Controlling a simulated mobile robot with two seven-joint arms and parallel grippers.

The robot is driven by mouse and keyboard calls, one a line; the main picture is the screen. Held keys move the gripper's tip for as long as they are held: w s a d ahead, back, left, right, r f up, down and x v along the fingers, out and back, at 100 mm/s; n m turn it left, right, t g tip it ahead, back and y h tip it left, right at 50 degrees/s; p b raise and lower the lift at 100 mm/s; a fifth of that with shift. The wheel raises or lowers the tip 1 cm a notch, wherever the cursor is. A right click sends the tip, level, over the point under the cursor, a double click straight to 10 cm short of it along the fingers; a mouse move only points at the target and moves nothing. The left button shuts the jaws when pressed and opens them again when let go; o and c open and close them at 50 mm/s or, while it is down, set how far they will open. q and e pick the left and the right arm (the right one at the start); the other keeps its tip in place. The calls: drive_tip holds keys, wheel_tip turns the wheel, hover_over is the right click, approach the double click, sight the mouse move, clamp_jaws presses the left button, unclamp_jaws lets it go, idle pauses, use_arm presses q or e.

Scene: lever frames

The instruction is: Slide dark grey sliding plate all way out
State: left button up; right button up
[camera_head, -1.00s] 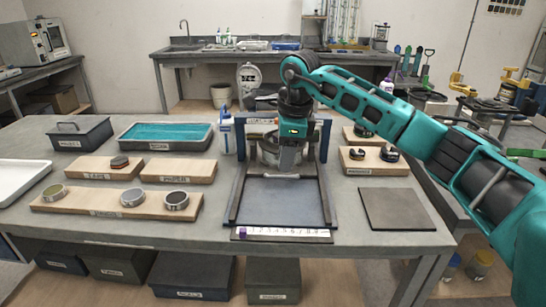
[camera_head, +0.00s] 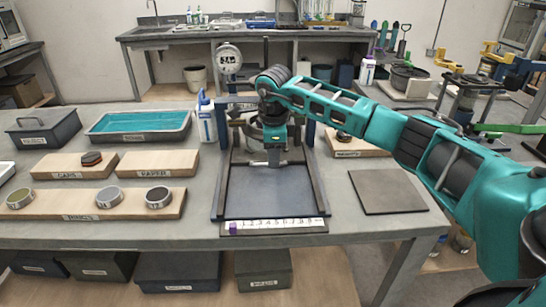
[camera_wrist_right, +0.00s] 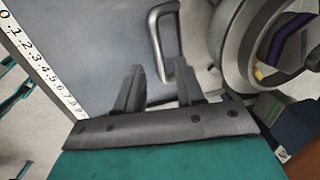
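The dark grey sliding plate (camera_head: 268,190) lies flat between the side rails of a dark frame (camera_head: 221,188) on the table. It also fills the upper middle of the right wrist view (camera_wrist_right: 110,35), where a metal U-shaped handle (camera_wrist_right: 153,35) rises from it. My right gripper (camera_head: 274,163) points down over the plate's back part. In the wrist view its two fingers (camera_wrist_right: 157,90) are apart, with the handle's near end appearing between them; I cannot tell whether they touch it. A round metal ring-like part (camera_wrist_right: 235,50) is close by. My left gripper is not in view.
A number strip (camera_head: 275,225) with a purple marker (camera_head: 233,228) runs along the frame's front. A flat dark square (camera_head: 388,191) lies to the right. Wooden boards with round pieces (camera_head: 95,204) stand left. A white-and-blue bottle (camera_head: 206,120) stands near the frame's back left.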

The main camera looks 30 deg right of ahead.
drive_tip(key=shift+w+d+f, duration=0.1)
drive_tip(key=shift+w+f, duration=0.05)
drive_tip(key=shift+f, duration=0.7)
drive_tip(key=shift+c, duration=0.2)
clamp_jaws()
